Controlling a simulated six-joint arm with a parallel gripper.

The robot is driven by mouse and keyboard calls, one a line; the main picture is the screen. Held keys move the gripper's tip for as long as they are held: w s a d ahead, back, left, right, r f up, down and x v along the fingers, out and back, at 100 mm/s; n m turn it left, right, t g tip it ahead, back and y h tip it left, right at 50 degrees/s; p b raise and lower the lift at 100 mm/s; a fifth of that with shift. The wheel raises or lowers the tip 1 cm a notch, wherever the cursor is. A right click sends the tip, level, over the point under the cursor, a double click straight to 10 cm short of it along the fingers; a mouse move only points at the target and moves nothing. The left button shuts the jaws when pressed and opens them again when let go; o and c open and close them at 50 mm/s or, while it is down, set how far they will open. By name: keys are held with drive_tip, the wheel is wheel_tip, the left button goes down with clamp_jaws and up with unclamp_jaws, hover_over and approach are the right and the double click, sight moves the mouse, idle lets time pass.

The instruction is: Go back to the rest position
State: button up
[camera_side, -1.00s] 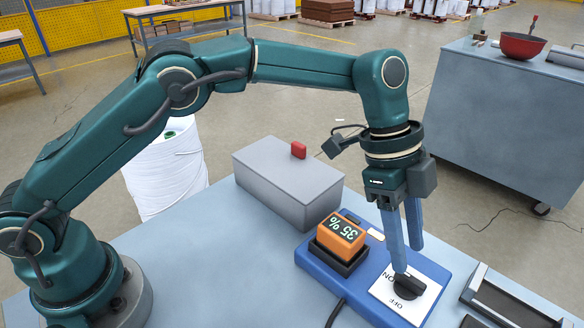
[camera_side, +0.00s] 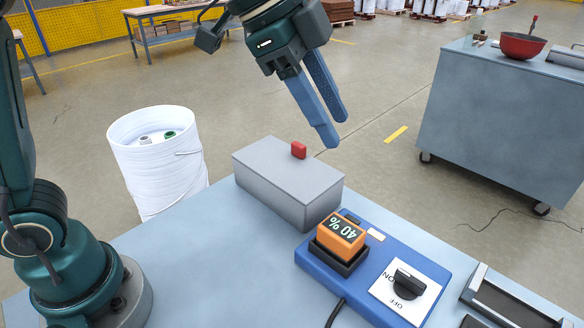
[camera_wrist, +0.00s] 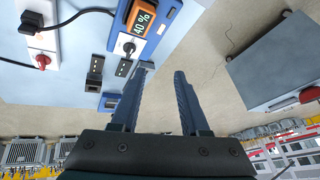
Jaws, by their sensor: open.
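My gripper (camera_side: 336,130) is raised high above the table in the side view, behind and above the grey box, with its blue fingers pointing down and to the right. The fingers are apart with nothing between them; they also show in the wrist view (camera_wrist: 162,72). The blue charger base (camera_side: 436,262) sits on the table at the right. It carries an orange block (camera_side: 341,230) reading "40 %" in a black holder and a black knob (camera_side: 408,284) on a white ON/OFF plate. The gripper is clear of all of these.
A grey box (camera_side: 280,180) with a red button (camera_side: 298,150) stands at the table's back edge. A white bucket (camera_side: 160,170) with small cylinders inside stands beyond the table. A grey cabinet (camera_side: 500,130) with a red bowl (camera_side: 522,46) stands at the right. The air around the gripper looks free.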

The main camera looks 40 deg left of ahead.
drive_tip(key=s+a+n+t+y, duration=0.2)
drive_tip(key=s+a+n, duration=0.4)
drive_tip(key=s+a, duration=0.2)
drive_tip(key=s+a+f+n+y, duration=0.2)
drive_tip(key=s+a+f+n, duration=0.2)
drive_tip(key=s+f+n, duration=0.3)
drive_tip(key=shift+f+n+g, duration=0.3)
drive_tip(key=shift+f, duration=0.45)
